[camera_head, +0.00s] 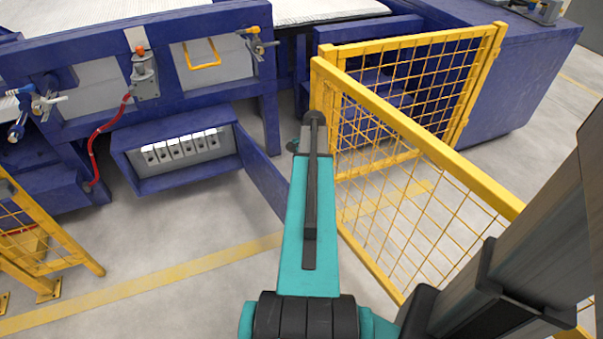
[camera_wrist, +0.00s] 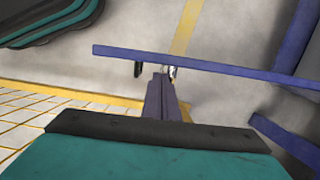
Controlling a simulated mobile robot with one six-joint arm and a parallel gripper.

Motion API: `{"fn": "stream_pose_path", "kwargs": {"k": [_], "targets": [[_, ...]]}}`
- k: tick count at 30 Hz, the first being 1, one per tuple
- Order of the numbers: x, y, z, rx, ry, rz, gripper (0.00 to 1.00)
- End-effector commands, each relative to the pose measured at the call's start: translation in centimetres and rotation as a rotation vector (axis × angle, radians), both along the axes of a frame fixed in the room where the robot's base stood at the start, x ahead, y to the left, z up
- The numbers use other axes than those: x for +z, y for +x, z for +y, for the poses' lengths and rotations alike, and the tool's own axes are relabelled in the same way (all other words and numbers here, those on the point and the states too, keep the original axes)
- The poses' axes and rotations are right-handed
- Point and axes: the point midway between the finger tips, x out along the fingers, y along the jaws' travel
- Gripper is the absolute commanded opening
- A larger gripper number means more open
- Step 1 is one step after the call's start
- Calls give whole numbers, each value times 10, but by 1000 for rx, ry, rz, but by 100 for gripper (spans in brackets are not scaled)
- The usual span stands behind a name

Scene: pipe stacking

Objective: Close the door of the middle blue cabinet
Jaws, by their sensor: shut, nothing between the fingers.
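The middle blue cabinet (camera_head: 128,162) is a low box under the blue frame in the head view, open at the front, with a row of light grey parts inside. Its blue door (camera_head: 262,172) stands wide open, swung out from the right side toward me. In the wrist view the door (camera_wrist: 215,70) is a long blue strip across the picture. My gripper (camera_wrist: 155,72) is shut and empty, its tips close to the lower side of that strip; I cannot tell if they touch. In the head view my teal arm reaches right of the door and hides part of its outer end.
A yellow mesh fence (camera_head: 425,150) stands close on the right of my arm, and another (camera_head: 45,235) at the left. A red hose (camera_head: 95,145) hangs beside the cabinet. Grey floor with a yellow line (camera_head: 170,270) lies free before the cabinet.

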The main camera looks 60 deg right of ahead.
Motion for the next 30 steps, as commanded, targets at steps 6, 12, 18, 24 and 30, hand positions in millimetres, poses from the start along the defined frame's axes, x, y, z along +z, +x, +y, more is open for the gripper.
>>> {"fn": "stream_pose_path", "kwargs": {"k": [6, 12, 18, 24, 30], "targets": [[-24, 3, 5, 0, 0, 0, 0], [-32, 4, 7, 0, -1, 0, 0], [-32, 4, 7, 1, -1, -1, 0], [-32, 4, 7, 0, -1, 0, 0], [-31, 7, 16, -12, 0, 0, 0]]}}
